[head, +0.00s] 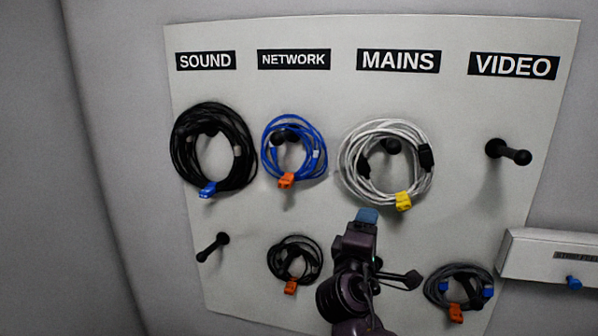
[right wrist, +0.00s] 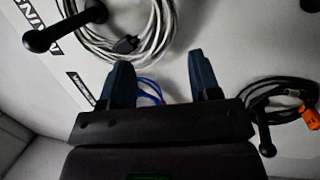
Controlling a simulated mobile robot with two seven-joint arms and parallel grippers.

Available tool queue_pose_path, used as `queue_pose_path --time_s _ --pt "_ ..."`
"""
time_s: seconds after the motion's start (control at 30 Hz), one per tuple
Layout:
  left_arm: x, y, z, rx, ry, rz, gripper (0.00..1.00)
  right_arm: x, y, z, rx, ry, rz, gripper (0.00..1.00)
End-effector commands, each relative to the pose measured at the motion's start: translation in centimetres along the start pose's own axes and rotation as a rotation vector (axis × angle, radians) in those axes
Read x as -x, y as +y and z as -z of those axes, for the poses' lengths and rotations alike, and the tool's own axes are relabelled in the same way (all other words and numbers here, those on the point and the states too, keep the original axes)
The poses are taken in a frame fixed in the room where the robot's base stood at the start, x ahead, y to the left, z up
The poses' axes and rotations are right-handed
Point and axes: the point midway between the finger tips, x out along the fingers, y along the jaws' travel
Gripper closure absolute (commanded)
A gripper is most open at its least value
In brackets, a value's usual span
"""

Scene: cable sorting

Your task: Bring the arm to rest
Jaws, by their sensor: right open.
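My right gripper (head: 367,216) is in front of the board, just below the white cable coil (head: 350,165) hanging under MAINS. In the right wrist view its two blue fingers (right wrist: 162,80) stand apart with nothing held between them. Part of a white coil (right wrist: 150,45) and some blue cable (right wrist: 150,92) show beyond the fingers. My right arm comes up from the bottom of the head view and hides part of the lower board. My left gripper is not in view.
A black coil (head: 178,165) hangs under SOUND, a blue coil (head: 322,145) under NETWORK. The upper VIDEO peg (head: 508,151) and lower-left peg (head: 213,246) are bare. Small coils hang lower at left (head: 272,262) and right (head: 430,285) of my arm. A white box (head: 535,260) stands right.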

Motion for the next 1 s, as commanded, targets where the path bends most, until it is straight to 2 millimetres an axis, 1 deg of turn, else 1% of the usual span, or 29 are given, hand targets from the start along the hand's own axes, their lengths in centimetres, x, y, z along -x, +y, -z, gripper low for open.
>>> queue_pose_path --time_s 0.07,0.17,0.27,0.37,0.4,0.47,0.5,0.57,0.6,0.67,0.7,0.77,0.83,1.0 --pt "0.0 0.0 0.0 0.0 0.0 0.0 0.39 -0.1 -0.4 0.8 -0.164 0.083 0.027 0.43" --pt "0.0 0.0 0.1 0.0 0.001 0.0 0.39 0.4 -2.3 1.1 -0.38 0.179 0.096 0.43" --pt "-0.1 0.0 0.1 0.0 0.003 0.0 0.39 1.4 -5.2 0.7 -0.591 0.249 0.191 0.43" --pt "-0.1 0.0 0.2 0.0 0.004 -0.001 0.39 3.0 -8.6 -0.6 -0.797 0.288 0.3 0.43" --pt "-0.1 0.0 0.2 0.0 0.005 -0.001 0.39 3.7 -10.1 -1.3 -0.876 0.295 0.346 0.43" --pt "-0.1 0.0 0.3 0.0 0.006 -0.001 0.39 5.1 -12.5 -2.6 -0.993 0.293 0.416 0.43" --pt "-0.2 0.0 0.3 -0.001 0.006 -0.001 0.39 6.1 -13.9 -3.6 -1.064 0.286 0.459 0.43" --pt "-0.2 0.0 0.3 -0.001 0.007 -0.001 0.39 7.6 -16.0 -5.1 -1.16 0.267 0.519 0.43" --pt "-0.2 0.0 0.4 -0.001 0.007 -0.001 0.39 8.7 -17.4 -6.2 -1.214 0.25 0.555 0.43" --pt "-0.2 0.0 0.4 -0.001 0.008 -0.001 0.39 10.4 -19.3 -7.9 -1.287 0.219 0.606 0.43" --pt "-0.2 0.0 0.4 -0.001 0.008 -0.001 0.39 11.5 -20.6 -9.1 -1.327 0.193 0.638 0.43" --pt "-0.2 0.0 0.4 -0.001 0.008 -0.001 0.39 13.3 -22.4 -10.9 -1.373 0.154 0.679 0.43" --pt "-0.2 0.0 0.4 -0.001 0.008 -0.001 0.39 15.6 -24.4 -13.2 -1.403 0.101 0.724 0.43" --pt "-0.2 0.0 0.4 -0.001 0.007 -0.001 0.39 21.5 -28.8 -18.7 -1.391 -0.038 0.816 0.43"
